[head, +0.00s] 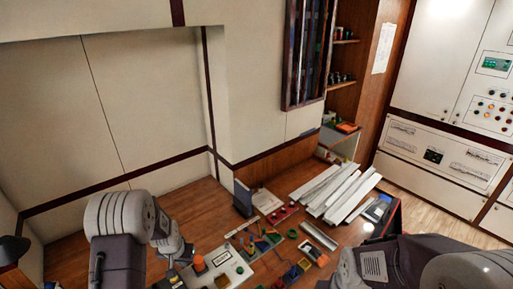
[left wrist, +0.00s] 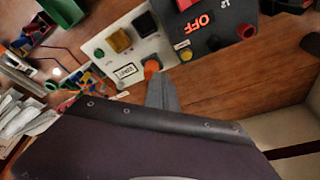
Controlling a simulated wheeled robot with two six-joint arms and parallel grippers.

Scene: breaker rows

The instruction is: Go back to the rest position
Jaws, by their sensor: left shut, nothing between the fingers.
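My left arm comes in from the left in the head view, with its gripper (head: 174,272) low over the workbench, beside a light control panel (head: 217,267). In the left wrist view the left gripper (left wrist: 160,88) is shut and empty. Its tip is close to an orange knob (left wrist: 152,66) on the light panel (left wrist: 122,62); I cannot tell whether they touch. The orange knob also shows in the head view (head: 198,263). My right arm shows at the lower right of the head view, but its gripper is out of view.
A dark panel with red OFF lettering (left wrist: 212,30) adjoins the light panel. Several pale strips (head: 335,190) lie stacked at the back right of the bench (head: 195,206). Small coloured parts clutter the middle. The bench's back left is clear, with a wall behind.

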